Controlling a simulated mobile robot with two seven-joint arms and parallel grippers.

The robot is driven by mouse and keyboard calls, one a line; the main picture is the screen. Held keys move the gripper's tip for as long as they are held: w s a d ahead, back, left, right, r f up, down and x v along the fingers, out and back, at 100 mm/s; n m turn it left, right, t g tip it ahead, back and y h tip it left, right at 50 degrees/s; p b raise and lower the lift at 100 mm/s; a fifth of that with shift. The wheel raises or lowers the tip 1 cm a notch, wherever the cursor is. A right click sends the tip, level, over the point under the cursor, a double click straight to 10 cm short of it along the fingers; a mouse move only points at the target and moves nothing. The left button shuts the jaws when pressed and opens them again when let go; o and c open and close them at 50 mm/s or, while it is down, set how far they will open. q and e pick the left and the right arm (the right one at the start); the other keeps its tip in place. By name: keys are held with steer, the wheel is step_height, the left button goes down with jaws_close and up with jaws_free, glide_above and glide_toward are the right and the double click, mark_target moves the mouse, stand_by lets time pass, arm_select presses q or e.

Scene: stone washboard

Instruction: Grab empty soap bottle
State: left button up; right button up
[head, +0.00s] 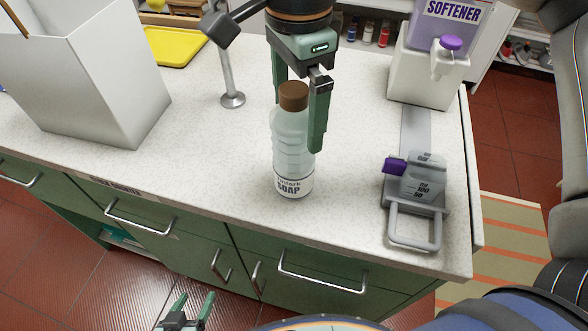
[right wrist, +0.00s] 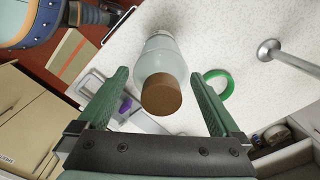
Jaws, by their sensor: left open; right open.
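The soap bottle (head: 293,150) is clear, with a brown cap and a white label reading SOAP. It stands upright on the speckled counter near its front edge. My right gripper (head: 299,122) points down over the bottle, open, with a green finger on either side of the cap and upper body. In the right wrist view the brown cap (right wrist: 161,94) of the bottle lies between the two spread fingers, with visible gaps on both sides. My left gripper (head: 188,307) is open and empty, low in front of the cabinets, away from the bottle.
A grey-white bin (head: 95,75) stands at left. A metal post (head: 229,75) rises behind the bottle. A grey device with a handle (head: 415,205) and a softener dispenser (head: 425,72) stand at right. A green ring (right wrist: 218,86) lies beyond the bottle in the right wrist view.

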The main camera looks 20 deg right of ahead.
mark_target(294, 173)
steer(key=shift+f, duration=1.35)
jaws_close()
